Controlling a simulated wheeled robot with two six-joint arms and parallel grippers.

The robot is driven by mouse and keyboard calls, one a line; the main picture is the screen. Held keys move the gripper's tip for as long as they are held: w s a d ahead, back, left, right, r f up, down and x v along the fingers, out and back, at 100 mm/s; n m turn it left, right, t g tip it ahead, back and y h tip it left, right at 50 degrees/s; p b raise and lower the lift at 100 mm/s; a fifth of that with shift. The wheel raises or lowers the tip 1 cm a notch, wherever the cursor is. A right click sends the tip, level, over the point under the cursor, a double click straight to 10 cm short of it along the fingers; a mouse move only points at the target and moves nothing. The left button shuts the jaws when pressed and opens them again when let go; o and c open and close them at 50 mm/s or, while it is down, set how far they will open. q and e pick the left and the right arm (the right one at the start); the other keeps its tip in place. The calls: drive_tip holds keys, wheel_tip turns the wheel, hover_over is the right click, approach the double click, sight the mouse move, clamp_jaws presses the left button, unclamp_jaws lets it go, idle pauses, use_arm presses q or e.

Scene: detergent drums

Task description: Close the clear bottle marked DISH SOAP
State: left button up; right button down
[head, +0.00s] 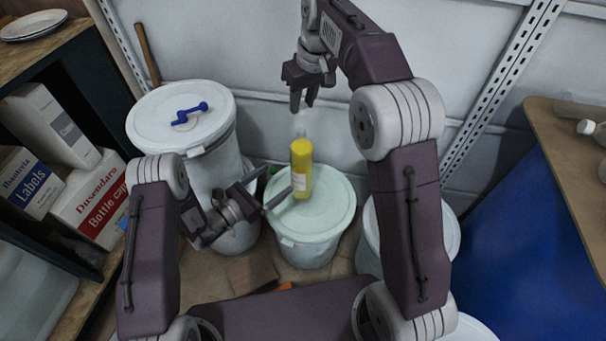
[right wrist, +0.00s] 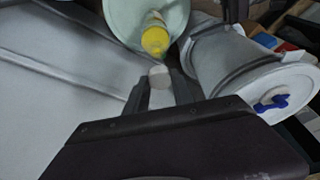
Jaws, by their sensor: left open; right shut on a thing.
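A bottle full of yellow (head: 301,160) stands upright on the pale green drum lid (head: 325,205); its label is too small to read. The bottle also shows in the right wrist view (right wrist: 155,40). My right gripper (head: 302,106) is above the bottle, fingers pointing down. It is shut on a small whitish cap (right wrist: 159,77), held apart from the bottle. My left gripper (head: 279,180) is open at the bottle's left side, with one fingertip close to its lower part; I cannot tell whether they touch.
Another white drum (head: 445,235) is partly hidden behind my right arm. Shelves with boxes (head: 90,200) are at far left, and a grey wall (head: 240,50) is behind.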

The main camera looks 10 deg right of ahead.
use_arm(q)
drive_tip(key=x, duration=1.2)
drive_tip(key=shift+d, duration=0.1)
clamp_jaws()
use_arm(e)
hover_over(303, 140)
drive_tip(key=shift+s+d+x, duration=0.1)
drive_tip(key=shift+d+x, duration=0.05)
drive_tip(key=shift+x, duration=1.15)
drive_tip(key=shift+s+d+x, duration=0.1)
drive_tip(key=shift+d+x, duration=0.05)
drive_tip(key=shift+x, duration=1.1)
drive_tip(key=shift+f, duration=0.1)
drive_tip(key=shift+f, duration=0.85)
drive_tip(key=shift+f, duration=0.6)
